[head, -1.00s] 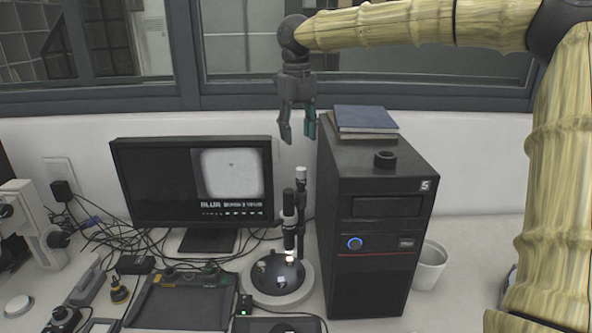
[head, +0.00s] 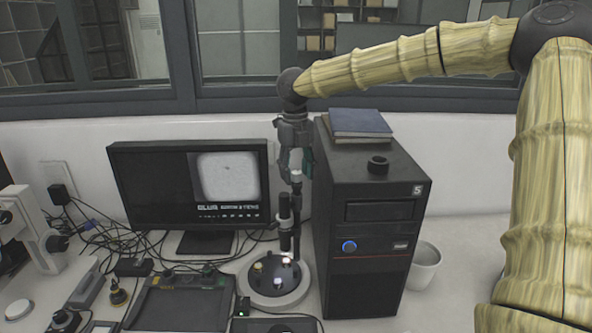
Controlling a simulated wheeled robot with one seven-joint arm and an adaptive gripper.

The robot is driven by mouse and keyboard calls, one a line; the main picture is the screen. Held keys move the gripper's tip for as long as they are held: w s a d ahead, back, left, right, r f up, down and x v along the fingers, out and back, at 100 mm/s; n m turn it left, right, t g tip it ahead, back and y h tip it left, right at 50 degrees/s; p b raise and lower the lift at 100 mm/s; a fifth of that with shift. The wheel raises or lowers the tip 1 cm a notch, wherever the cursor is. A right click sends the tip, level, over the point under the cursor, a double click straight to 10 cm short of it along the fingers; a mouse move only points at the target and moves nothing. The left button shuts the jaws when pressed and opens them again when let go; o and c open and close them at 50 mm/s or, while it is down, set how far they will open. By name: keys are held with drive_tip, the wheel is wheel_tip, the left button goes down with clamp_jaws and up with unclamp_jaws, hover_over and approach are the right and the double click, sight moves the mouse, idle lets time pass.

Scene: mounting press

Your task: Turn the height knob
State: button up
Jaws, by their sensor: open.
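A small microscope-like mounting press stands on the bench, with a black tube (head: 285,225), a dark post behind it and a round dark dome (head: 275,273) on a pale ring base. The height knob appears to be the light-coloured piece (head: 296,177) at the post's top. My gripper (head: 297,172) points straight down over the post's top, with its fingers open around or just in front of that piece. The fingers partly hide the top. I cannot tell whether they touch it.
A monitor (head: 150,185) stands to the left. A control pad (head: 178,303) and cables lie in front. A white bin (head: 425,265) stands at right.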

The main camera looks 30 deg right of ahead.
clamp_jaws()
drive_tip(key=shift+r+n+p, duration=0.25)
drive_tip(key=shift+n+p, duration=0.05)
drive_tip(key=shift+p, duration=0.35)
drive_tip(key=shift+n+p, duration=0.7)
drive_tip(key=shift+p, duration=0.2)
drive_tip(key=shift+f+n+p, duration=0.15)
drive_tip(key=shift+n+p, duration=0.85)
drive_tip(key=shift+n, duration=0.2)
unclamp_jaws()
drive_tip(key=shift+f, duration=0.1)
